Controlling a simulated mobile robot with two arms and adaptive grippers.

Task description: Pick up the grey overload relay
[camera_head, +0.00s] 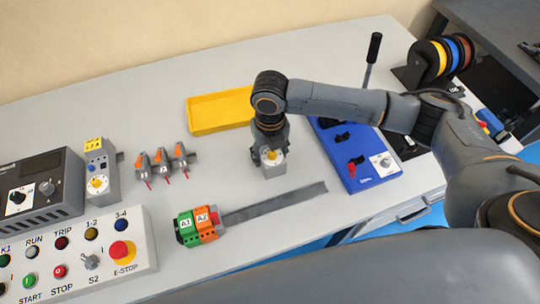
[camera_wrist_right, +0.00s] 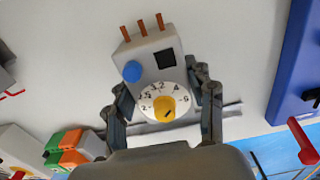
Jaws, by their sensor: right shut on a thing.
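The grey overload relay (camera_wrist_right: 150,62) has a white dial with a yellow knob, a blue button and several copper pins. In the wrist view it sits between the two fingers of my right gripper (camera_wrist_right: 165,112), which is shut on it. In the head view the relay (camera_head: 271,166) shows below my right gripper (camera_head: 269,148), whose fingers hide its upper part. I cannot tell whether the relay touches the table. My left gripper is not in view.
A yellow tray (camera_head: 222,128) lies behind the relay. A blue bender base (camera_head: 372,181) with a lever is to the right. Green and orange terminal blocks (camera_head: 198,226) sit on a grey rail (camera_head: 275,207) in front. A similar yellow-labelled device (camera_head: 103,184) and a control panel (camera_head: 75,272) are left.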

